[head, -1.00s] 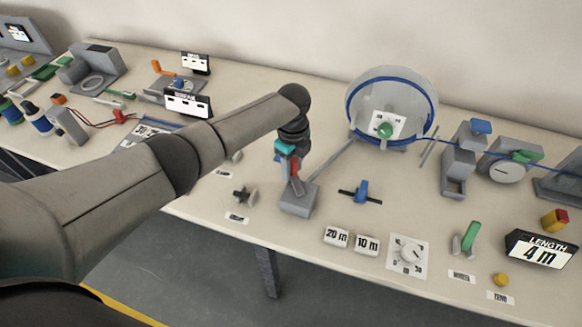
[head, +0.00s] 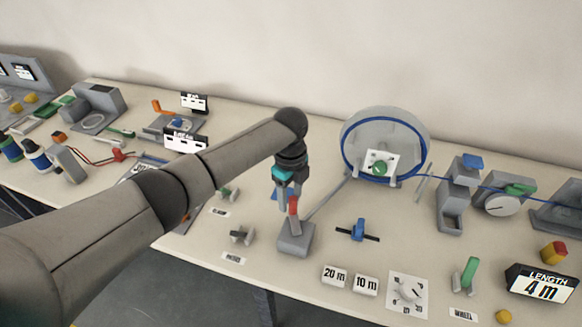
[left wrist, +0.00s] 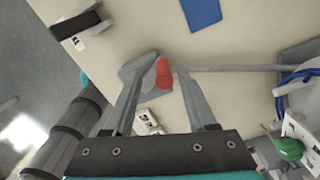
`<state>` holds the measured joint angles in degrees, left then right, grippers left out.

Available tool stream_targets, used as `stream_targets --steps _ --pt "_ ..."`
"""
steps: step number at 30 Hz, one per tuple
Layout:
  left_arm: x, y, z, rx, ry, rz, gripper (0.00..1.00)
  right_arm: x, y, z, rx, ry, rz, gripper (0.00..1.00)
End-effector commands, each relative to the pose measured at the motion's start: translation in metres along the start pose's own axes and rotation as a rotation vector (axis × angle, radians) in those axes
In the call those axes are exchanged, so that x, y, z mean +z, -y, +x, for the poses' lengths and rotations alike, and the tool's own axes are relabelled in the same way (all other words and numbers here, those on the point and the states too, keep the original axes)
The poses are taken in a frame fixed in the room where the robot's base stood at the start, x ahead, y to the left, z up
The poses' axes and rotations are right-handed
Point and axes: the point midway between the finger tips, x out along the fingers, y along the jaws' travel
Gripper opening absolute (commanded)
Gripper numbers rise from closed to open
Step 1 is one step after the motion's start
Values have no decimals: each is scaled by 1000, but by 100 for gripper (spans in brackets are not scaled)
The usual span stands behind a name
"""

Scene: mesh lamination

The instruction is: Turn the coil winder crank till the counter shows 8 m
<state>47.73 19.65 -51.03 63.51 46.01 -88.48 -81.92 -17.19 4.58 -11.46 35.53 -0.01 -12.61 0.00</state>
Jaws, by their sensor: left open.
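The coil winder drum (head: 424,150), a pale disc with blue cable and a green knob (head: 379,169), stands at the back right of centre. A grey bar runs from it toward a grey block (head: 295,240) with a red handle (head: 293,207). The length counter (head: 541,286) reads 4 m. My left gripper (head: 287,196) hangs over the block at the red handle. In the left wrist view, its open fingers (left wrist: 163,72) stand either side of the red handle (left wrist: 163,73), with no clear grip on it. My right gripper is out of view.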

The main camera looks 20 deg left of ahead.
Motion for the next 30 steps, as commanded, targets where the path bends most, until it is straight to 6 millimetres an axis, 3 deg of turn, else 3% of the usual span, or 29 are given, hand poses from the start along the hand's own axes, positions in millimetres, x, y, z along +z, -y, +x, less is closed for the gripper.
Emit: stream_targets --steps 6,13,19,30 --pt "0 1 -56 -6 1 2 57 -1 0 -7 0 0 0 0" --pt "-1 1 -95 -5 -1 2 57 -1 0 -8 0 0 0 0" --pt "-1 1 -108 -4 -1 0 57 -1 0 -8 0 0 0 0" --pt "-2 0 -109 -4 -1 -9 57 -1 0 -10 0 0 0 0"
